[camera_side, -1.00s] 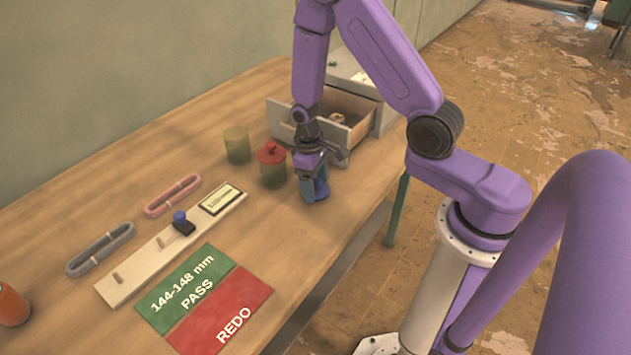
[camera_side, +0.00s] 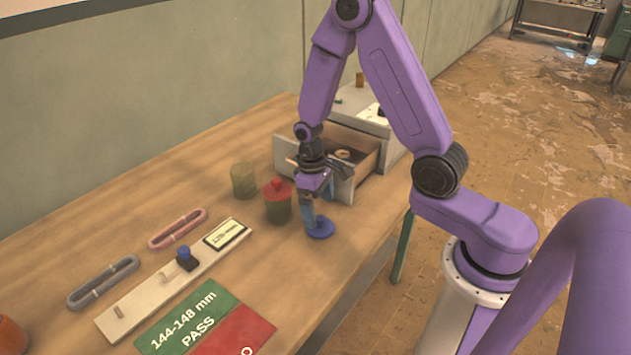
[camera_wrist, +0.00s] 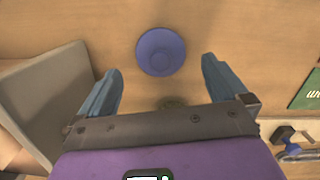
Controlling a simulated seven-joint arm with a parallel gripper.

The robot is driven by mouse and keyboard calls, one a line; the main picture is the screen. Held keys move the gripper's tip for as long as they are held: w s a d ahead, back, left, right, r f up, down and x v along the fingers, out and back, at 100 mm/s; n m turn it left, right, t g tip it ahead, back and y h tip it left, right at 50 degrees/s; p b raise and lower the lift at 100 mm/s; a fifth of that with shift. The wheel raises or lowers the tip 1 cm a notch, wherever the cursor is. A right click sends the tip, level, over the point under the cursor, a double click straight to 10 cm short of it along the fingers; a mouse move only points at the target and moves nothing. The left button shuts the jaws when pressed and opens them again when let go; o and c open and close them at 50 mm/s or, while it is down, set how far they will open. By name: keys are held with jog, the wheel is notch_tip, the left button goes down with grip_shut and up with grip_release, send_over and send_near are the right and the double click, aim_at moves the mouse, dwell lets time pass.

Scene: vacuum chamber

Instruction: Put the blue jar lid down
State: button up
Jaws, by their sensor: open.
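The blue jar lid (camera_side: 320,228) lies on the wooden table near its right edge, just below my gripper (camera_side: 316,213). In the wrist view the round blue lid (camera_wrist: 161,51) rests flat on the wood, ahead of and between the two blue fingers. My gripper (camera_wrist: 160,80) is open there, with bare gaps on both sides of the lid. A jar with a red lid (camera_side: 278,201) stands just left of my gripper, and a greenish jar without a lid (camera_side: 243,180) stands further left.
An open drawer (camera_side: 348,160) of a grey cabinet is close behind my gripper. A gauge board (camera_side: 140,290), a pink strap loop (camera_side: 177,229), a grey strap loop (camera_side: 103,282) and a green PASS mat (camera_side: 190,318) lie to the left. The table edge is close on the right.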

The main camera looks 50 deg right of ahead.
notch_tip(320, 180, up, 7)
jog(key=s+a+r+n+t, duration=0.1)
jog(key=s+a+r+n, duration=0.45)
jog(key=s+a, duration=0.2)
jog(key=s+r+n, duration=0.4)
jog(key=s, duration=1)
jog(key=shift+s+d+n+t+y, duration=0.15)
jog(key=shift+s+n+t+y, duration=0.15)
jog(key=shift+s+n, duration=0.05)
